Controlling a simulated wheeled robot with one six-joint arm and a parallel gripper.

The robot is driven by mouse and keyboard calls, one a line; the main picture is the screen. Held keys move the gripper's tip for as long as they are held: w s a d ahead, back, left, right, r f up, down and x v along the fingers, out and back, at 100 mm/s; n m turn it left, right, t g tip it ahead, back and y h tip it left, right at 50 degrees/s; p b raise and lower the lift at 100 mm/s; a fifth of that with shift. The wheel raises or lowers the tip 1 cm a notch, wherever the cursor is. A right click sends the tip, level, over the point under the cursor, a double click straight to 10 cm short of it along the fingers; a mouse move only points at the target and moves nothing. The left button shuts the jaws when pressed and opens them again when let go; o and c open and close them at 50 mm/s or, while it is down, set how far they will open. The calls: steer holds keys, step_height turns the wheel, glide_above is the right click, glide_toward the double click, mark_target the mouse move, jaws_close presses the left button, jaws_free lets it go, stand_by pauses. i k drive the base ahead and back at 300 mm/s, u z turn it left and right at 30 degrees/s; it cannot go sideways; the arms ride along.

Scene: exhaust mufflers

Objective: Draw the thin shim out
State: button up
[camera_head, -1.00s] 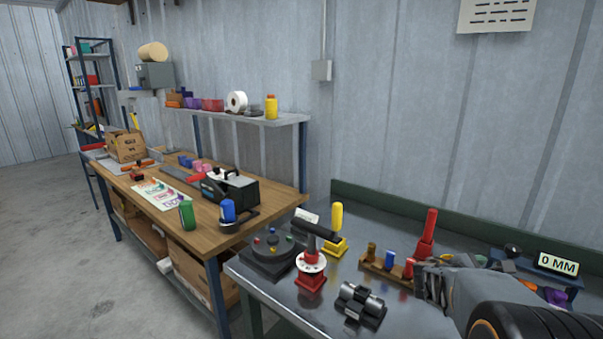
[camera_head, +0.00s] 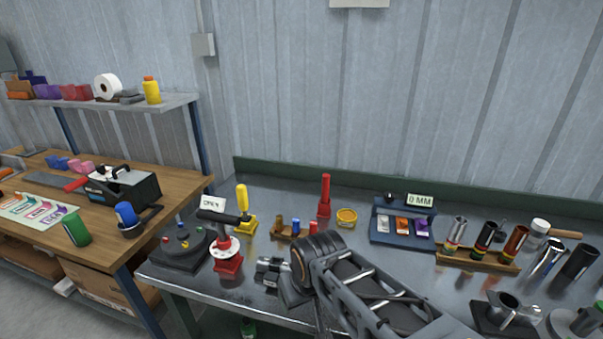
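A dark blue tray (camera_head: 378,234) stands at the back right of the metal bench. It holds a white shim-like piece (camera_head: 388,224), an orange one (camera_head: 402,225) and a purple one (camera_head: 421,228), side by side. A small sign (camera_head: 420,200) reading "0 MM" stands behind them. Which piece is the thin one is too small to tell. My arm reaches in from the bottom right over the front of the bench, to the left of and nearer than the tray. The fingers of my gripper do not show.
A red stand with a black handle (camera_head: 228,256), a yellow-handled tool (camera_head: 244,212), a tall red post (camera_head: 324,194) and a yellow round tin (camera_head: 346,217) stand left of the tray. A wooden rack of tubes (camera_head: 478,256) stands right of it. Bare metal bench lies before the tray.

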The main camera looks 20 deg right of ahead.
mark_target(383, 220)
steer(key=z, duration=1.3)
